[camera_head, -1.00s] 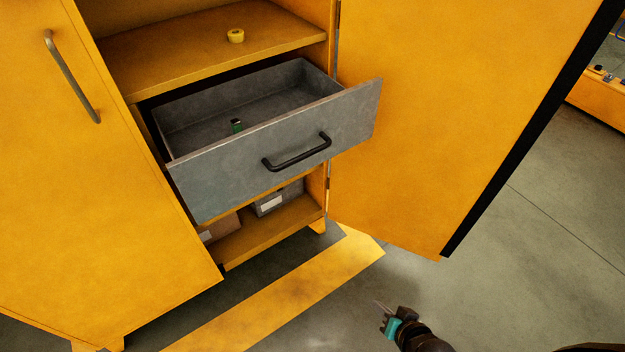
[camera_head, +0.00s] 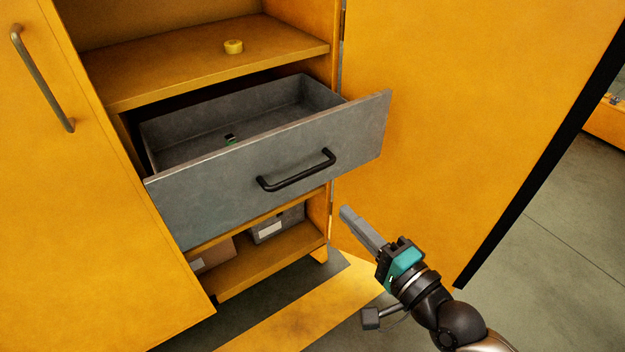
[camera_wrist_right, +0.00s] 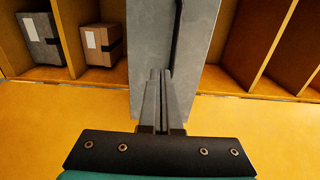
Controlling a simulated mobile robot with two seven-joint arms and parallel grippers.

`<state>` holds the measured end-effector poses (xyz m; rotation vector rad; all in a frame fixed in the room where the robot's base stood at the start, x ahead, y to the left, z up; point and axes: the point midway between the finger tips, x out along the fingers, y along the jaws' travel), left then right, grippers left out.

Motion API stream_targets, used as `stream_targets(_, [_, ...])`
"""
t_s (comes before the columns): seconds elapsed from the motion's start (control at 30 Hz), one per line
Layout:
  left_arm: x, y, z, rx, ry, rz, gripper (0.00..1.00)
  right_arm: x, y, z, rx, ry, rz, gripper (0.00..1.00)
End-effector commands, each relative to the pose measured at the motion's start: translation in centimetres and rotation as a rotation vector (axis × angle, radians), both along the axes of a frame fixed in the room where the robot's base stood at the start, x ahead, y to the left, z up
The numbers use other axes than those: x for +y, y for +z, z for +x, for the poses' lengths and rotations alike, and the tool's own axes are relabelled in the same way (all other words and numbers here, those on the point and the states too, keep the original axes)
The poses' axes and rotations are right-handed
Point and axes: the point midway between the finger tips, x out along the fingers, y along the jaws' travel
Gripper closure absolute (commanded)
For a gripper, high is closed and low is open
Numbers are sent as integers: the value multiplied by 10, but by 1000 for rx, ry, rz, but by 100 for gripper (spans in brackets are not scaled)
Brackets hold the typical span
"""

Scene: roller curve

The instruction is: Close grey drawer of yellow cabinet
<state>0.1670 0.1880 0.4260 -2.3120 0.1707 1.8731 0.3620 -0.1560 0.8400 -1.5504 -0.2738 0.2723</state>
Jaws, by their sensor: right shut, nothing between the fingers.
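The grey drawer (camera_head: 215,200) of the yellow cabinet (camera_head: 105,95) is pulled out, its inside visible from above. A black bar handle (camera_head: 297,172) is on its front. A small dark and green item (camera_head: 230,139) lies in the drawer. My right gripper (camera_head: 345,212) is shut and empty, in front of the drawer and below and right of the handle. In the right wrist view its closed fingers (camera_wrist_right: 161,75) point toward the grey drawer front (camera_wrist_right: 165,45); I cannot tell whether they touch. My left gripper is not in view.
The open right cabinet door (camera_head: 450,110) stands beside the drawer. The left door (camera_head: 100,210) has a metal handle. Boxes (camera_head: 280,224) sit on the lower shelf. Floor is clear at the lower right.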

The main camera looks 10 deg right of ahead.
Motion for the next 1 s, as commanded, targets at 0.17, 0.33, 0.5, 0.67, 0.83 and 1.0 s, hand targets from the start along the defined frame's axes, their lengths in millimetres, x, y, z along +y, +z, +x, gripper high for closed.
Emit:
stream_targets(0.17, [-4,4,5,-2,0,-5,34,9,0,26,-5,-2,2,100])
stream_targets(0.33, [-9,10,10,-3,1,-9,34,18,0,50,-4,-1,0,100])
stream_targets(0.5, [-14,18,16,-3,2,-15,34,27,-1,74,-3,-1,0,100])
stream_targets(0.67, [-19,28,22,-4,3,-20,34,34,-1,93,-1,-1,-1,100])
stream_targets(0.83, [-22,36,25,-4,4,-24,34,38,-1,105,-1,0,-2,100])
stream_targets(1.0, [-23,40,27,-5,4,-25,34,40,-1,110,1,0,-4,100])
